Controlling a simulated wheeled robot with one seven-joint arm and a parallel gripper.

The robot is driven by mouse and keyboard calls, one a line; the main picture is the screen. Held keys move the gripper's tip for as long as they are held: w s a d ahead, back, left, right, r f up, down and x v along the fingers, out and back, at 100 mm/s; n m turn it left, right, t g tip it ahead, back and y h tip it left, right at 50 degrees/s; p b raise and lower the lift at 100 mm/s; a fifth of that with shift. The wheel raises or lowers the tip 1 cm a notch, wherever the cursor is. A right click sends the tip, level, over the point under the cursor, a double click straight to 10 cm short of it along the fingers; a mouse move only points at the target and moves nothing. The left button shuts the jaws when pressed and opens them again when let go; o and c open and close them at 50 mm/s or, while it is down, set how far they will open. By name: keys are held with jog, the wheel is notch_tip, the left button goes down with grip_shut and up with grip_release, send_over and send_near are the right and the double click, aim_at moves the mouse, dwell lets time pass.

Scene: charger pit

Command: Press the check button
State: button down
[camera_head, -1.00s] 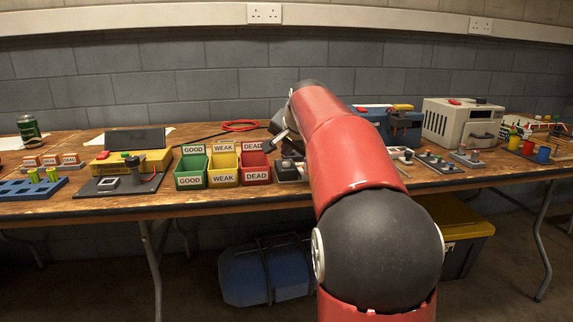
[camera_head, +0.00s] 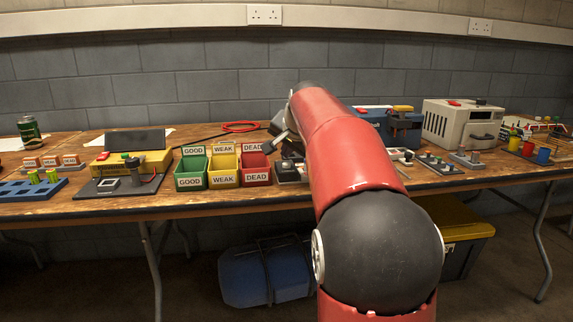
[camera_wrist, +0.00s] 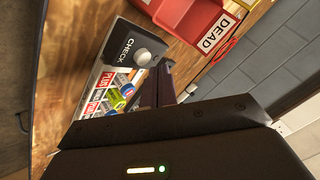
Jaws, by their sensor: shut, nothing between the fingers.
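The check button is a pale grey round cap (camera_wrist: 142,57) on a black panel lettered CHECK (camera_wrist: 118,48), in the wrist view. My gripper (camera_wrist: 166,68) is shut and empty, its dark fingers just to the right of the button in that picture. Whether the fingertips touch the button I cannot tell. In the head view, my gripper (camera_head: 268,146) shows beside the red DEAD bin, partly hidden behind my red arm. The dark unit (camera_head: 288,172) below it is also partly covered, and the button cannot be made out there.
A tray with labels and small coloured cells (camera_wrist: 112,95) adjoins the CHECK panel. Green (camera_head: 190,183), yellow (camera_head: 223,180) and red (camera_head: 256,177) bins stand to the left.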

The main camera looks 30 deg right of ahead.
aim_at(287, 169)
jog(key=shift+f, duration=0.1)
dwell(0.6)
jog(key=shift+f, duration=0.3)
jog(key=shift+f+b, duration=0.45)
jog(key=shift+b, duration=0.05)
dwell(0.4)
dwell(0.4)
jog(key=shift+r+p, duration=0.8)
jog(key=shift+r, duration=0.05)
notch_tip(287, 169, up, 5)
jog(key=p, duration=0.4)
jog(key=shift+p, duration=0.35)
